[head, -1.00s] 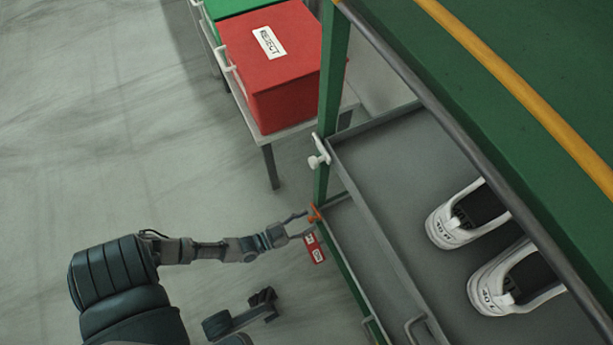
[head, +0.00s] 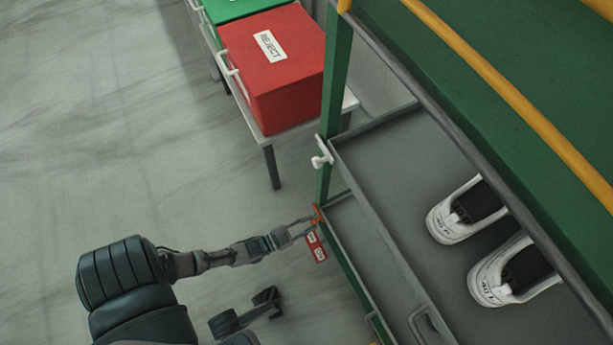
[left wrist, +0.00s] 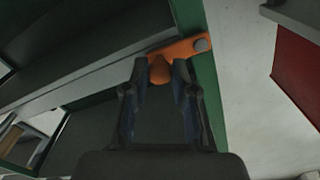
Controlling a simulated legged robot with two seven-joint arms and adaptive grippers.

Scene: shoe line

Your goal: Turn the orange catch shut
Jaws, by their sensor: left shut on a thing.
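The orange catch (head: 318,213) sits on the green post of the shoe rack, at the level of the lower drawer. It also shows in the left wrist view (left wrist: 180,50), with a grey round pivot at its right end and a rounded knob at its left end. My left gripper (head: 308,222) reaches it from the left and is shut on the knob (left wrist: 160,70). In the head view the fingertips partly hide the catch. A red tag (head: 316,247) with white labels hangs just below the fingers.
A white catch (head: 322,152) sits higher on the green post (head: 335,85). The upper drawer (head: 390,150) holds two white shoes (head: 466,210). A red REJECT box (head: 275,65) stands on a table behind. The floor on the left is clear.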

